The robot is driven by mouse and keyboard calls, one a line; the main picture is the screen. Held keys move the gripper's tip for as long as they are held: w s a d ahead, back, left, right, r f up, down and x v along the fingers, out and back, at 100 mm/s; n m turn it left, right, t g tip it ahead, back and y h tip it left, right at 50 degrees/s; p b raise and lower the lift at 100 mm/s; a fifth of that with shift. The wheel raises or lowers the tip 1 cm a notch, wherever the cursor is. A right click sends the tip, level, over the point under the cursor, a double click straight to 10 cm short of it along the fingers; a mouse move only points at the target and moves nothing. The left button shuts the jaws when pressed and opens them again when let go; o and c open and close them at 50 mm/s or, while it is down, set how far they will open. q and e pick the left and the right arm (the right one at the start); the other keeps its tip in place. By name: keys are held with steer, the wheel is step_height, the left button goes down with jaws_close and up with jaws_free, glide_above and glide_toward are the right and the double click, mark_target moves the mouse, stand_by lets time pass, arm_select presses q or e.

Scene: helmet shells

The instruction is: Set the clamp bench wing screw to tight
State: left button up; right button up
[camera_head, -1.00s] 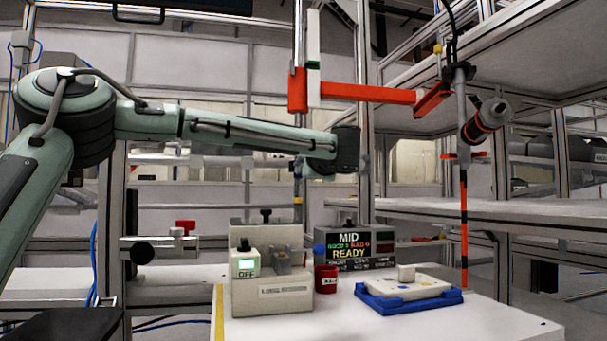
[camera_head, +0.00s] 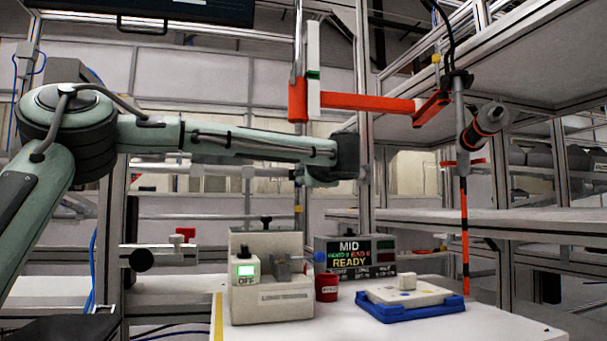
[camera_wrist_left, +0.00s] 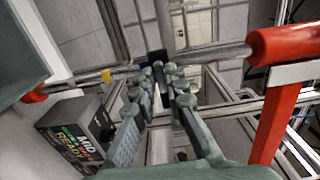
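A beige bench fixture (camera_head: 285,305) stands on the white table in the head view, with a lit green switch marked OFF (camera_head: 246,275) and a grey metal clamp part (camera_head: 283,268). A black knob (camera_head: 266,222) rises from its top; I cannot tell for sure whether this is the wing screw, or how tight it is. My left arm reaches across above the fixture. Its gripper is mostly hidden behind the black wrist there. In the left wrist view the fingers of my left gripper (camera_wrist_left: 159,78) are apart, with nothing visibly held. My right gripper is not in view.
A display reading MID READY (camera_head: 349,256), a red cup (camera_head: 327,286) and a blue tray (camera_head: 425,311) with a white plate share the table. A red-orange bar (camera_head: 365,102) hangs near my left wrist. Another black-knobbed clamp (camera_head: 142,259) is at the left.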

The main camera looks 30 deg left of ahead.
arm_select(q)
steer(key=shift+o, duration=1.4)
steer(key=shift+d, duration=0.1)
steer(key=v, duration=1.2)
